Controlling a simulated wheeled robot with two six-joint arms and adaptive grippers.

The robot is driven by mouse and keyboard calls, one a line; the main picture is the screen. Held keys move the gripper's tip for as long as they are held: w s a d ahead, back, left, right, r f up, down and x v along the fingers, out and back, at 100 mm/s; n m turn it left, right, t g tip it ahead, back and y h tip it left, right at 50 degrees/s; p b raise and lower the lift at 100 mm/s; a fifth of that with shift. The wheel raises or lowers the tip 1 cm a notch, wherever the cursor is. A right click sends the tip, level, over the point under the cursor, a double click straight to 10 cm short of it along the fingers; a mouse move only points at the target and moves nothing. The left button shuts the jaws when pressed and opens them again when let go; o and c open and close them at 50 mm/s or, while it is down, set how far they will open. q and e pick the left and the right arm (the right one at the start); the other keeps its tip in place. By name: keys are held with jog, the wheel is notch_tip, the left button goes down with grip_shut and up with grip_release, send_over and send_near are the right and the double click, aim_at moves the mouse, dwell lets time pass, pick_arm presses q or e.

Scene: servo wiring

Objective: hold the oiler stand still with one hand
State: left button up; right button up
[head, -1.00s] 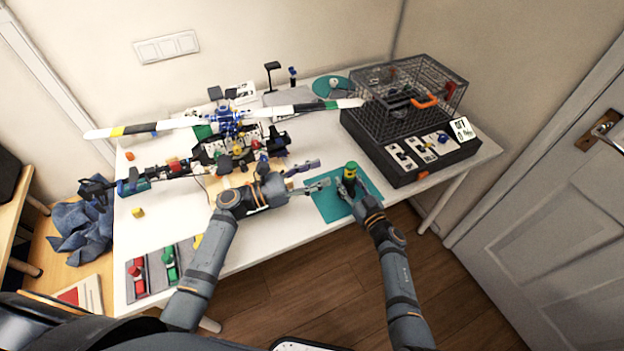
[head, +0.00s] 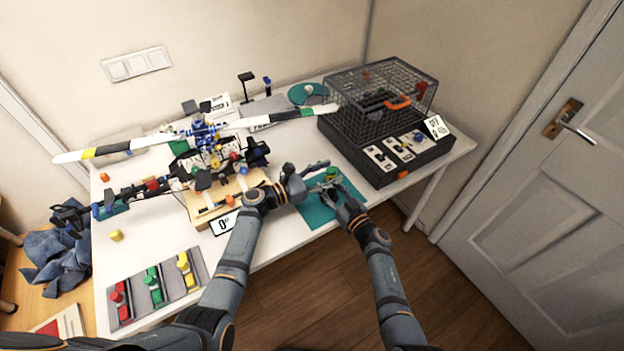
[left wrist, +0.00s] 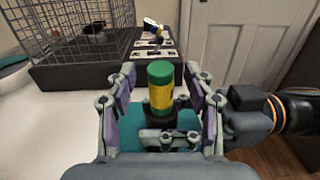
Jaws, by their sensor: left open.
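The oiler, a green and yellow bottle (left wrist: 160,84), sits upright in the dark oiler stand (left wrist: 158,118) on a teal mat. It also shows small in the head view (head: 332,173). My left gripper (head: 318,186) is open, close to the stand from the left. In the left wrist view its fingers (left wrist: 163,90) lie to both sides of the bottle, with visible gaps. My right gripper (head: 339,189) is at the near side of the stand. Its fingers are small and overlap the stand, so its grip is unclear.
A wire cage on a black box (head: 400,160) stands behind and right of the mat (head: 318,214). A propeller assembly (head: 205,135) fills the table's left and middle. A grey tray (head: 134,310) with red, green and yellow parts lies at the front left.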

pick_arm(q)
jog(key=shift+w+d, duration=0.3)
jog(key=shift+d, duration=0.2)
jog(key=shift+c, duration=0.2)
grip_shut()
